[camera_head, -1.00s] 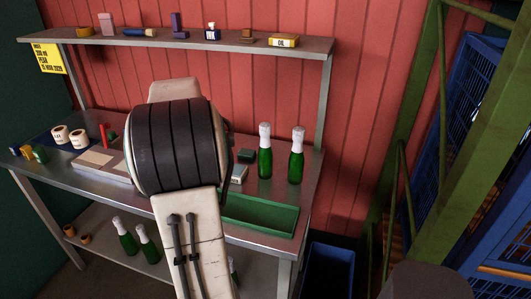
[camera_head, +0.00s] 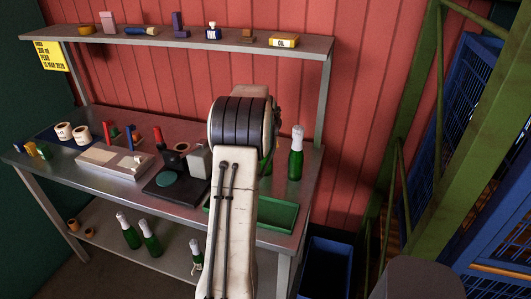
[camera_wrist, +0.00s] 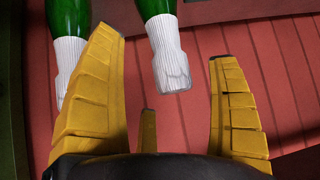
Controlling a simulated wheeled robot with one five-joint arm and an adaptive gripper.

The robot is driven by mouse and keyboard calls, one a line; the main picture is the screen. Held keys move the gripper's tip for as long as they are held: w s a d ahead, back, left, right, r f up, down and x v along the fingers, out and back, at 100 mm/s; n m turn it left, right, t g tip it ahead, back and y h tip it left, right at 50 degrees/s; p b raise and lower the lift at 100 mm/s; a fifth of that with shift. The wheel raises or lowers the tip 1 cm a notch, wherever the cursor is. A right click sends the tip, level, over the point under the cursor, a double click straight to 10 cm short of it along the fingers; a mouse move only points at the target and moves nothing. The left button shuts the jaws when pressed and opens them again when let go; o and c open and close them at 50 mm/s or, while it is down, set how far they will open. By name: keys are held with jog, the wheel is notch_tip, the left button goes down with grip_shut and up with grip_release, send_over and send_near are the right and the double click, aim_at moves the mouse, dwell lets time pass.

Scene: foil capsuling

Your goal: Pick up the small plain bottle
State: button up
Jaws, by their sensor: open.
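Two green bottles with white foil tops stand on the bench. One (camera_head: 296,158) is in plain view at the right; the other (camera_head: 267,162) is mostly hidden behind my arm. I cannot tell which is the small plain one. In the wrist view both appear upside down, one foil top (camera_wrist: 170,60) near the middle and the other (camera_wrist: 68,65) at the left. My gripper (camera_wrist: 170,85) is open and empty. The middle foil top shows between its spread fingers, apart from them; the left one is partly behind the left finger. The head view hides my gripper behind my arm.
A green tray (camera_head: 284,215) lies at the bench's front right, partly behind my arm. A dark press-like device (camera_head: 165,190) and a grey box (camera_head: 197,160) are left of my arm. More bottles (camera_head: 129,233) stand on the lower shelf. An upper shelf (camera_head: 110,38) spans the back.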

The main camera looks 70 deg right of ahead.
jog(key=shift+p+x, duration=0.75)
jog(key=shift+x, duration=1.3)
jog(key=shift+a, duration=0.1)
jog(key=c, duration=1.5)
